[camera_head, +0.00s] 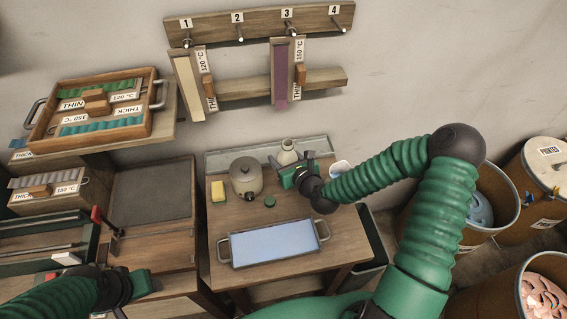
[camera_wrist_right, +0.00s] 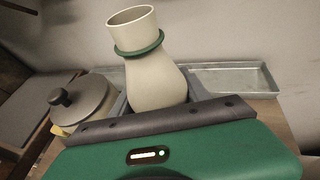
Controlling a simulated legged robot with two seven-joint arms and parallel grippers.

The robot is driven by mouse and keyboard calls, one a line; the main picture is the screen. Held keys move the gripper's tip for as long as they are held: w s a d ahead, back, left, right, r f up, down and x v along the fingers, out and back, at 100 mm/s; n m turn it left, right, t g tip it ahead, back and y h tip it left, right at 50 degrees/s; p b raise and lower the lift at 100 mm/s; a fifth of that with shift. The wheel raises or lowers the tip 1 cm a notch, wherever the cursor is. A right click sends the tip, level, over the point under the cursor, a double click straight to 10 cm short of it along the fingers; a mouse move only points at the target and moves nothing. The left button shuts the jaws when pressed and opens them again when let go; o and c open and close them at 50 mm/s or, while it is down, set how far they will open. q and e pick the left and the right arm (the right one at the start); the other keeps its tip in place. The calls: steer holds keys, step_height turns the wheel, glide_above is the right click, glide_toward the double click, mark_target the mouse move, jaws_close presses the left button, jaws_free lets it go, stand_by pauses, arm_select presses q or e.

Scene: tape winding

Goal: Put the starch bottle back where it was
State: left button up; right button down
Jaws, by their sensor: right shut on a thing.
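The starch bottle (camera_head: 288,152) is pale cream with a wide open mouth. It is at the back of the small wooden table (camera_head: 225,222), by the long metal tray (camera_head: 240,155). In the right wrist view the bottle (camera_wrist_right: 155,80) shows a green ring around its neck and leans slightly left. My right gripper (camera_head: 289,172) is shut on the bottle's lower body. The jaws hide its base, so I cannot tell whether it touches the table. My left gripper (camera_head: 146,284) is over the left bench, away from the bottle; its fingers are too unclear to judge.
A lidded pot (camera_head: 246,180), a yellow sponge (camera_head: 218,191) and a small green disc (camera_head: 269,201) are left of my right gripper. A handled tray with pale blue contents (camera_head: 273,243) lies in front. A white cup (camera_head: 341,168) stands at right. Bins (camera_head: 497,205) stand farther right.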

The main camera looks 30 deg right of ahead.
steer(key=shift+f, duration=0.85)
steer(key=shift+s+d, duration=0.2)
steer(key=shift+d, duration=0.15)
steer(key=c, duration=0.9)
jaws_free()
steer(key=shift+d+f, duration=0.1)
steer(key=o, duration=0.4)
steer(key=shift+w, duration=0.1)
arm_select(q)
steer(key=shift+d+f, duration=0.15)
steer(key=shift+d, duration=0.1)
arm_select(e)
steer(key=shift+a, duration=0.2)
arm_select(q)
steer(key=shift+s, duration=0.1)
